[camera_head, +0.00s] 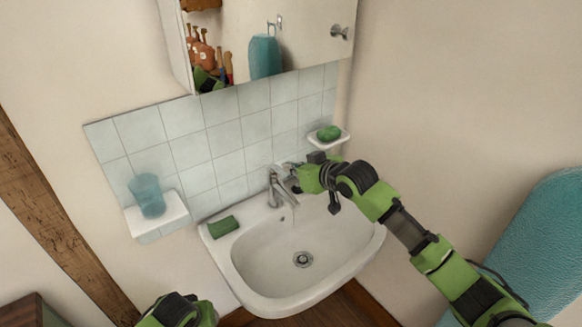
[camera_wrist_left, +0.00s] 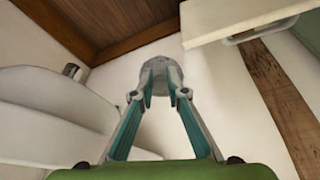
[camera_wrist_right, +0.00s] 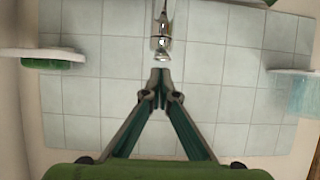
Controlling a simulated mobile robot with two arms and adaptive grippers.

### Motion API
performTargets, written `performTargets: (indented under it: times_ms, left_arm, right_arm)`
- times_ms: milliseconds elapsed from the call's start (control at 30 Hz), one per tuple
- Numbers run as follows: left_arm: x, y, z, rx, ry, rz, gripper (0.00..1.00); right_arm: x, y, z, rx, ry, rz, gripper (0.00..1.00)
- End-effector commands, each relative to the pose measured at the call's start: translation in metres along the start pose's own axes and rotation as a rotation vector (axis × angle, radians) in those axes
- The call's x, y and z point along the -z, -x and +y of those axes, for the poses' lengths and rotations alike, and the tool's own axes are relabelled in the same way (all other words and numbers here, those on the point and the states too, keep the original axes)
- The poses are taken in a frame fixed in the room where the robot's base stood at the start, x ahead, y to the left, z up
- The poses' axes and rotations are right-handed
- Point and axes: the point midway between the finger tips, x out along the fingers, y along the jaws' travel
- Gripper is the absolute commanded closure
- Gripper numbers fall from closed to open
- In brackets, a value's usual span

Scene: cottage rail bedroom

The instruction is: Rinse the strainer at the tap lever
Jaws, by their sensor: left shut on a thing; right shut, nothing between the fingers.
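The chrome tap (camera_head: 279,190) stands at the back of the white washbasin (camera_head: 245,270). Its metal also shows in the right wrist view (camera_wrist_right: 162,42). My right gripper (camera_head: 291,180) is at the tap's upper part, partly hidden by its own body. In the right wrist view its fingertips (camera_wrist_right: 160,85) are closed and empty, just short of the tap; I cannot tell whether they touch it. In the left wrist view my left gripper (camera_wrist_left: 160,88) is shut on a grey, rounded piece, apparently the strainer (camera_wrist_left: 160,67). The head view shows only my left arm at the bottom edge, not the strainer.
A green sponge (camera_head: 224,227) lies on the basin's left rim. A blue cup (camera_head: 148,195) stands on a white wall shelf (camera_head: 172,215). Green soap (camera_head: 328,133) sits in a dish (camera_head: 340,139) at right. A mirrored cabinet (camera_head: 300,45) hangs above. The basin bowl is empty around its drain (camera_head: 302,259).

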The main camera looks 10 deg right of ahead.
Motion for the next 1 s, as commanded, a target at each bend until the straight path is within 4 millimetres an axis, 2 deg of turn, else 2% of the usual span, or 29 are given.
performTargets:
  times_ms: [133, 467, 667, 1000]
  left_arm:
    - [0.001, 0.003, 0.000, 0.000, 0.000, 0.000, 1.00]
    - [0.001, 0.002, 0.000, 0.000, 0.000, 0.000, 1.00]
    - [0.002, 0.004, 0.000, 0.000, 0.000, 0.000, 1.00]
    - [0.002, 0.005, 0.000, 0.000, 0.000, 0.000, 1.00]
  right_arm:
    - [-0.007, -0.001, 0.000, 0.000, 0.000, 0.000, 1.00]
    - [-0.009, -0.002, 0.000, 0.000, 0.000, 0.000, 1.00]
    - [-0.028, -0.004, 0.000, 0.000, -0.002, -0.003, 1.00]
    - [-0.034, -0.004, -0.001, 0.001, -0.003, -0.017, 1.00]
